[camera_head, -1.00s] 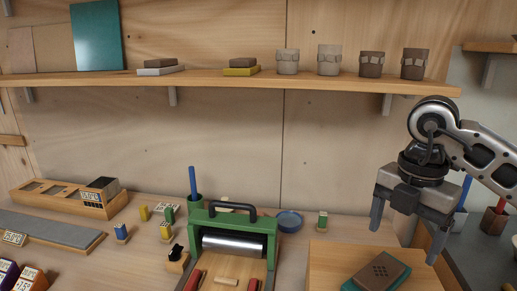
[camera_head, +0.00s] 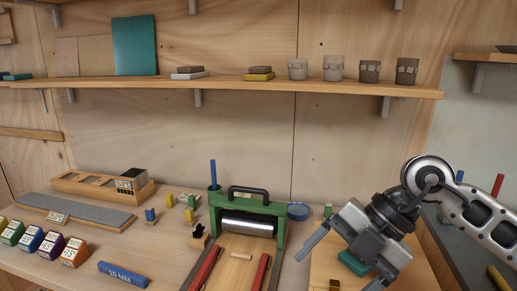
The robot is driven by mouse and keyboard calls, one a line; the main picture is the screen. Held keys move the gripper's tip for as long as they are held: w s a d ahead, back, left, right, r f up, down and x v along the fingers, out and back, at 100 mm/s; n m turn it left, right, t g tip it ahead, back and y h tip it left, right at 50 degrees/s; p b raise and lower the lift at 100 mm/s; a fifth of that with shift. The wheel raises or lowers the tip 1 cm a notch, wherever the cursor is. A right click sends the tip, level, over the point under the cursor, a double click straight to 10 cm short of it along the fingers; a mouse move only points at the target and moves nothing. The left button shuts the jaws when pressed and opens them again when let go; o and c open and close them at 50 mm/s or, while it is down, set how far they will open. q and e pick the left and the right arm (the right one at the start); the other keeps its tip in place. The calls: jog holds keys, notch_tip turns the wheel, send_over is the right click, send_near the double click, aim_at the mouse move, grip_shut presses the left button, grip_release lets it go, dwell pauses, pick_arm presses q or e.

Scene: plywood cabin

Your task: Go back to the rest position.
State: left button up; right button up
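My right gripper (camera_head: 345,262) comes in from the right, tilted down to the left, above the wooden board (camera_head: 321,266) on the bench. Its fingers are spread apart and I see nothing between them. A green block (camera_head: 354,263) on the board is partly hidden behind the gripper. My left gripper is not in view.
Several coloured blocks (camera_head: 42,243) and a blue 30 MM bar (camera_head: 123,274) lie at the left. A shelf (camera_head: 240,88) with cups crosses the wall above.

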jog(key=s+a+r+n+y, duration=0.2)
jog(key=s+a+r+y, duration=0.1)
jog(key=a+y, duration=0.4)
jog(key=w+a+r+m+t+y, duration=0.2)
jog(key=a+r+m+t+y, duration=0.1)
jog(key=r+m+t+y, duration=0.45)
jog(key=w+d+f+m+t+h, duration=0.25)
jog(key=d+m+t+h, duration=0.25)
jog(key=m+t+h, duration=0.25)
jog(key=w+d+f+m+t+h, duration=0.25)
jog(key=d+m+t+h, duration=0.3)
jog(key=m, duration=0.35)
jog(key=d+f+m+g+h, duration=0.4)
jog(key=d+f+m+h, duration=0.15)
jog(key=f+h, duration=0.35)
jog(key=s+d+f+g, duration=0.3)
jog(key=s+f+g, duration=1)
jog(key=s+f, duration=0.75)
jog(key=w+a+f+n+t+y, duration=0.1)
jog(key=w+a+f+t+y, duration=0.2)
jog(key=f+t, duration=0.4)
jog(key=shift+w+a, duration=0.85)
jog(key=shift+a, duration=0.25)
